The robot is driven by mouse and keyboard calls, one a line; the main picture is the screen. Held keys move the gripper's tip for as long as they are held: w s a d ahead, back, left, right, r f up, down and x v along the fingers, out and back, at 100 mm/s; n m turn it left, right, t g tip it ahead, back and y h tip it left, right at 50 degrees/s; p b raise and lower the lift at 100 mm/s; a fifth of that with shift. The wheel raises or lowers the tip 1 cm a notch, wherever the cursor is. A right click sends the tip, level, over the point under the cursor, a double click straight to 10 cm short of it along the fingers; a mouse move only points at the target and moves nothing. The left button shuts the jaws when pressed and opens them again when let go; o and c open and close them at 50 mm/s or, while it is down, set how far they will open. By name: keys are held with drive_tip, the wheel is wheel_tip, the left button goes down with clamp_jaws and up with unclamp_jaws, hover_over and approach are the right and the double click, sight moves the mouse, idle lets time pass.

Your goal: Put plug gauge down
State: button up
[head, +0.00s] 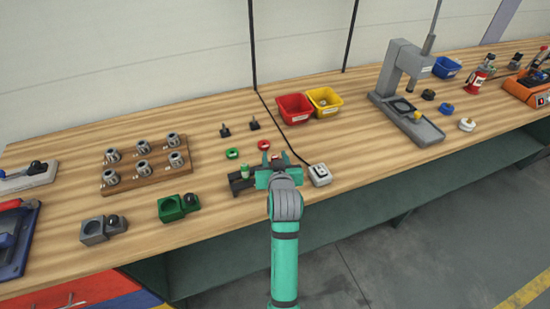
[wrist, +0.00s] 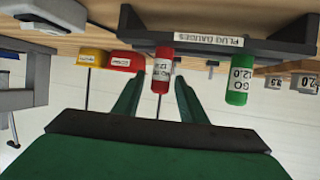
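The plug gauge rack (head: 240,185) is a dark holder on the bench, partly behind my gripper. It also shows in the upside-down wrist view (wrist: 230,47), with a "PLUG GAUGES" label. The green GO plug gauge (head: 244,171) stands upright in its left part and shows in the wrist view (wrist: 239,82). The red plug gauge (wrist: 163,72) appears to stand in the rack too. My gripper (head: 276,164) is at the rack's right part. Its fingers (wrist: 155,92) are apart on either side of the red gauge's handle, with gaps showing. Whether the red gauge is fully seated is hidden.
Red (head: 264,145) and green (head: 232,154) rings lie behind the rack. A white box (head: 319,175) sits close on the right. Red (head: 295,108) and yellow (head: 325,101) bins stand at the back. A green block (head: 172,208) lies left.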

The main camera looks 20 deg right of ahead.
drive_tip(key=v, duration=1.2)
drive_tip(key=s+a+f+t, duration=0.1)
drive_tip(key=s+a+f, duration=0.9)
drive_tip(key=s+f, duration=0.35)
drive_tip(key=s+a+n+y, duration=0.1)
drive_tip(key=s+a, duration=0.2)
drive_tip(key=s, duration=0.7)
drive_tip(key=s+a+n+t+y, duration=0.1)
drive_tip(key=s+a, duration=0.3)
drive_tip(key=s, duration=0.7)
drive_tip(key=shift+n+y, duration=0.3)
drive_tip(key=shift+y, duration=0.2)
drive_tip(key=shift+o, duration=0.5)
drive_tip(key=shift+s+a+r, duration=0.1)
